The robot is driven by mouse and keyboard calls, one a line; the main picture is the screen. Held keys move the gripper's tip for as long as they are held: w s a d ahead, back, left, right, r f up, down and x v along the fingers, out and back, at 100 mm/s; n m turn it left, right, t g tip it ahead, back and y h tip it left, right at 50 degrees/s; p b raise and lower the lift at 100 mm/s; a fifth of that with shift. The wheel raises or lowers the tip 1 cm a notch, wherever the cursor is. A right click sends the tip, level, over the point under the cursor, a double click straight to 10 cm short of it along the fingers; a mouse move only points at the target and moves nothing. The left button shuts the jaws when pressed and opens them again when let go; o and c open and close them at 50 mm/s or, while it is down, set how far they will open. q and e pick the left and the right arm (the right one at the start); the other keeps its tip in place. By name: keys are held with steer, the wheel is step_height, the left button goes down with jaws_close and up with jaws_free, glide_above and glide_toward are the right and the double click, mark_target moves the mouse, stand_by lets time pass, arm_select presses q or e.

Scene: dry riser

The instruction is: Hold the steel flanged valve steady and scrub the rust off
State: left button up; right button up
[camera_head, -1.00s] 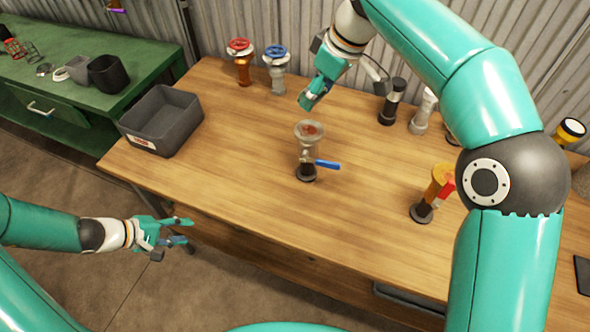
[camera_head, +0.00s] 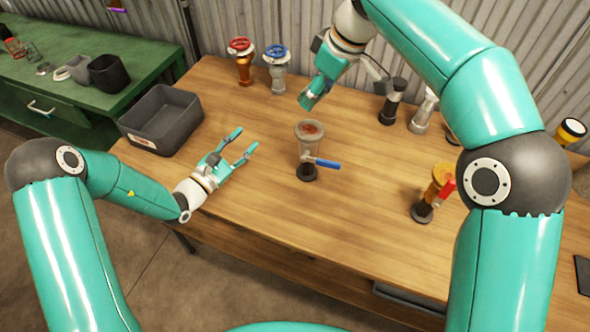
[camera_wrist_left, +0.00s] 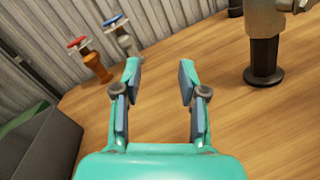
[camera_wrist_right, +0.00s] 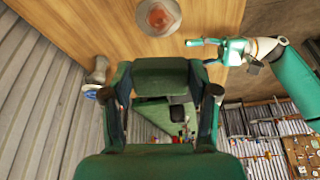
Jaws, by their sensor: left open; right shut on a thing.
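The steel flanged valve (camera_head: 309,140) stands upright on the wooden table, with a blue lever and reddish-brown rust on its top flange. The rusty face also shows at the top of the right wrist view (camera_wrist_right: 158,14). My left gripper (camera_head: 247,141) is open and empty, left of the valve and apart from it. In the left wrist view the valve (camera_wrist_left: 265,45) stands off to the right of the open fingers. My right gripper (camera_head: 308,100) is shut on a green pad (camera_wrist_right: 160,78), behind and above the valve, not touching it.
A grey bin (camera_head: 163,122) stands at the table's left end. Orange-bodied (camera_head: 243,65) and blue-wheeled (camera_head: 277,70) valves stand at the back. A yellow valve with a red lever (camera_head: 432,192) stands to the right. Dark and pale fittings line the back. The table's front middle is clear.

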mark_target(304, 163)
arm_select(q)
steer(key=s+d+f+n+g, duration=0.1)
steer(key=d, duration=0.3)
steer(key=s+d+f+n+h, duration=0.1)
steer(key=d+f, duration=0.1)
steer(key=d, duration=0.2)
steer(key=s+d+f+n+g+h, duration=0.1)
steer(key=d+f, duration=0.1)
steer(key=d, duration=0.2)
steer(key=shift+s+d+g, duration=0.3)
steer(key=shift+s+d, duration=0.05)
steer(key=shift+w+d, duration=0.1)
steer(key=shift+d, duration=0.25)
steer(key=shift+x, duration=3.45)
steer(key=shift+r, duration=0.1)
jaws_close()
